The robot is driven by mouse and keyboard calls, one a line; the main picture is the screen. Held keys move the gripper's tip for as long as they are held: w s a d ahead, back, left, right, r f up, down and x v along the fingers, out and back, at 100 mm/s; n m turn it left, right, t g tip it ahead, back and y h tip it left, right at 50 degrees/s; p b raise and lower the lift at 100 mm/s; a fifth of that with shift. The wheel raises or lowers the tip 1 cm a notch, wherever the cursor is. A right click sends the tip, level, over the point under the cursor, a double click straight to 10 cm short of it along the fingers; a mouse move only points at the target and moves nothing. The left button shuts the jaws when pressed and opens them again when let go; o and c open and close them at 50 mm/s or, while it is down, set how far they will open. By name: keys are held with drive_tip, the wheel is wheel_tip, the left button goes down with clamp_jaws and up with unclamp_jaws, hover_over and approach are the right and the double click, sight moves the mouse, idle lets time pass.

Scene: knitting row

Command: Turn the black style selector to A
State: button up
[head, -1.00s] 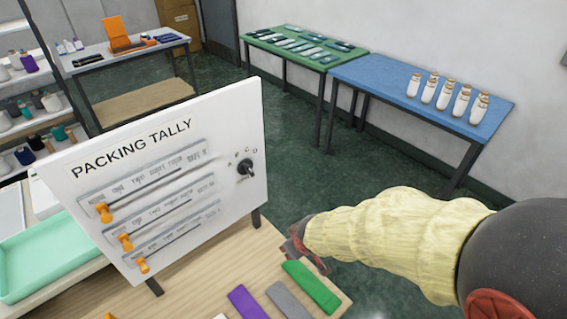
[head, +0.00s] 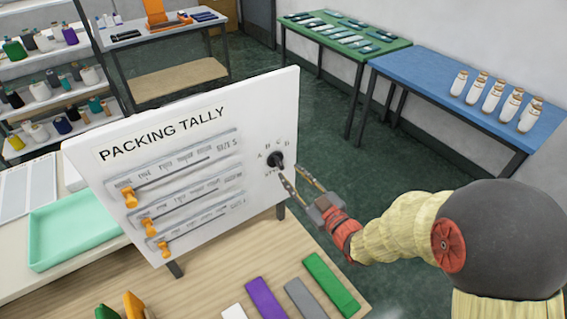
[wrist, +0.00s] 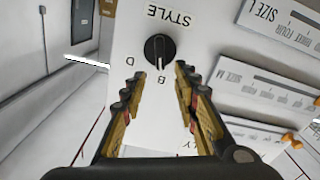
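The black style selector (head: 276,160) is a round knob on the right part of the upright white "PACKING TALLY" board (head: 190,215). Small letters A to D arc above it. In the wrist view the selector (wrist: 158,48) appears upside down under the word STYLE. A pale line on it points down in that picture, towards a letter that looks like B. D is at its left; the A mark is not visible there. My gripper (head: 290,171) is open and empty, just in front of the selector. Its fingertips (wrist: 155,82) are spread, apart from the knob.
Three orange sliders (head: 130,198) sit at the left ends of their scales on the board. Coloured bars (head: 265,300) lie on the wooden table in front. A mint tray (head: 75,235) lies left. A blue table (head: 440,98) with white bottles stands behind.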

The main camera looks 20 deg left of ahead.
sight(280, 163)
drive_tip(key=x, duration=0.7)
drive_tip(key=shift+b, duration=0.35)
drive_tip(key=shift+c, duration=0.7)
clamp_jaws()
